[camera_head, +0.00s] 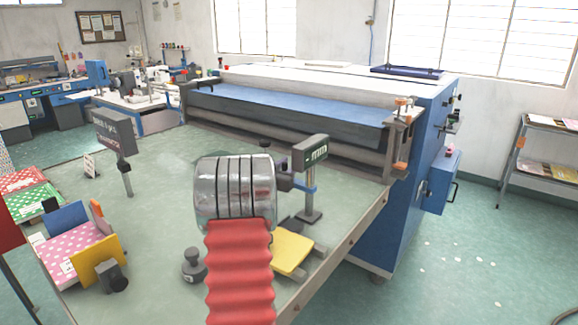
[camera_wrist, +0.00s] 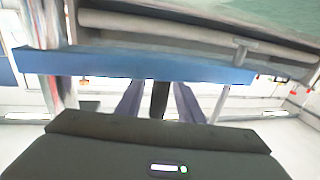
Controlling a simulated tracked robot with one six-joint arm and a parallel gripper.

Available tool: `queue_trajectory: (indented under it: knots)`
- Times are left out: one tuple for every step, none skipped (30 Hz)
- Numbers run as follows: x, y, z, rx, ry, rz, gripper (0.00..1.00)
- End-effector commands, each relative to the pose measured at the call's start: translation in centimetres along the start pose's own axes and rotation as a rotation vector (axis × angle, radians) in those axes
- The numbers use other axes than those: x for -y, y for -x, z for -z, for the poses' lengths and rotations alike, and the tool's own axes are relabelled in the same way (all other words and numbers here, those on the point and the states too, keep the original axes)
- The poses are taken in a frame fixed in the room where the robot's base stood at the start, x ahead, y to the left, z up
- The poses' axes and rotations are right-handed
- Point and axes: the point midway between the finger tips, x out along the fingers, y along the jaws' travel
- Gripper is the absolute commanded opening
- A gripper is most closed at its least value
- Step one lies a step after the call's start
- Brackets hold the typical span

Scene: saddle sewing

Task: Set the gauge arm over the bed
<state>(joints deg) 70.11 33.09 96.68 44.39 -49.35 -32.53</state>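A grey post (camera_head: 311,200) stands on the green table, with a dark head (camera_head: 309,152) carrying a green display and a short blue arm (camera_head: 302,187) low on its side. I take this as the gauge; its exact parts are small. My gripper (camera_head: 285,178) is largely hidden behind my arm, just left of the post; I cannot tell whether they touch. In the wrist view, my gripper's two purple-grey fingers (camera_wrist: 158,98) stand apart with a dark upright thing (camera_wrist: 159,100) between them. Whether they press on it is unclear. Which surface is the bed is not certain.
The large machine with a blue front panel (camera_head: 290,112) stands behind the table (camera_head: 165,190). A yellow pad (camera_head: 290,253) and a dark knobbed weight (camera_head: 193,264) lie near my arm. A signed post (camera_head: 125,165) and coloured trays (camera_head: 75,250) are at left.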

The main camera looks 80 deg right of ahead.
Motion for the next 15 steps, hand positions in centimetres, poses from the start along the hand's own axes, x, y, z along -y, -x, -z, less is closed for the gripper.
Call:
queue_trajectory:
  knots:
    - [0.0, 0.0, 0.0, 0.0, 0.0, 0.0, 0.34]
    - [0.0, 0.0, 0.0, 0.0, 0.0, 0.0, 0.34]
    - [0.0, 0.01, 0.0, 0.0, 0.0, 0.0, 0.34]
    - [0.0, 0.01, 0.0, 0.0, 0.0, 0.0, 0.34]
    - [0.0, 0.01, 0.0, 0.0, 0.0, 0.0, 0.34]
    - [0.0, 0.02, 0.0, 0.0, 0.0, 0.0, 0.31]
    - [0.0, 0.02, 0.0, 0.0, 0.0, 0.0, 0.29]
    - [0.0, 0.02, 0.0, 0.0, 0.0, 0.0, 0.27]
    - [0.0, 0.02, 0.01, 0.0, 0.0, 0.0, 0.24]
    - [0.0, 0.03, 0.0, 0.0, 0.0, 0.0, 0.22]
    - [0.0, 0.03, 0.0, 0.0, 0.0, 0.0, 0.2]
    - [0.0, 0.03, 0.0, 0.0, 0.0, 0.0, 0.17]
    - [0.0, 0.03, 0.0, 0.0, 0.0, 0.0, 0.15]
    - [0.0, 0.03, 0.0, 0.0, 0.0, 0.0, 0.13]
    - [0.01, 0.03, 0.0, 0.0, 0.0, 0.0, 0.1]
